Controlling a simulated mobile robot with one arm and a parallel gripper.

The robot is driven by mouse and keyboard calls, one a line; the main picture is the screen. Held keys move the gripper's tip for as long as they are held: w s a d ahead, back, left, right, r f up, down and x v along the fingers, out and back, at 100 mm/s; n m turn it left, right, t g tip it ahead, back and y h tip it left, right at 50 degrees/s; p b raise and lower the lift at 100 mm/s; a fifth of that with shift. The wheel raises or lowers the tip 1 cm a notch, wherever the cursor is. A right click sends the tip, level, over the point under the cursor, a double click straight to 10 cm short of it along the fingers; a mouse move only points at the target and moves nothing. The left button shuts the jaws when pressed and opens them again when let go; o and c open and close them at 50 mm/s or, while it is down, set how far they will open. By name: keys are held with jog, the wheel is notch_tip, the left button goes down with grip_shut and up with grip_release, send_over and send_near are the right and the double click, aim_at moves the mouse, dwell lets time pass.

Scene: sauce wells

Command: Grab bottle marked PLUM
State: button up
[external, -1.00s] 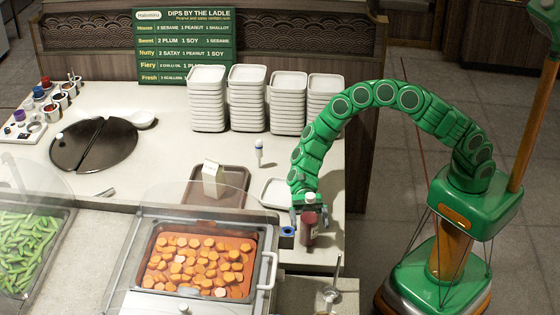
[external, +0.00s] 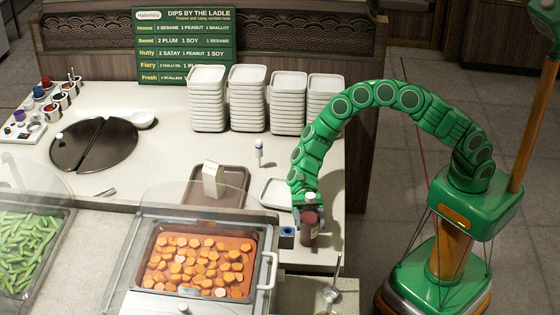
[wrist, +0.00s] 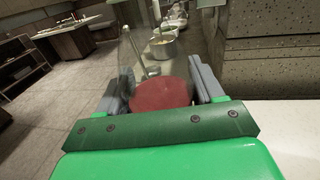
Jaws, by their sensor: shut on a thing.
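A dark red bottle (external: 309,228) with a pale cap and a small label stands upright at the right edge of the counter in the external view. My gripper (external: 306,204) comes down on it from above and behind, at the end of my green arm. In the wrist view my gripper (wrist: 160,92) has its grey fingers on both sides of a round dark red shape (wrist: 161,94), which seems to be the bottle. It is shut on it. The label is too small to read, so I cannot tell whether it says PLUM.
A blue-topped block (external: 287,237) stands just left of the bottle. A clear guard and a pan of orange slices (external: 200,262) are further left. A white tray (external: 277,190) and stacked dishes (external: 287,103) lie behind. A ladle (external: 333,290) is in front.

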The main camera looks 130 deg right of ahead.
aim_at(311, 217)
jog(key=shift+r, duration=0.6)
notch_tip(311, 217, up, 2)
jog(key=shift+r, duration=0.1)
jog(key=s+a+r, duration=0.3)
jog(key=s+r, duration=0.6)
jog(key=s, duration=0.4)
jog(key=shift+s+a+r, duration=0.25)
jog(key=shift+a+r, duration=0.05)
jog(key=shift+a, duration=0.05)
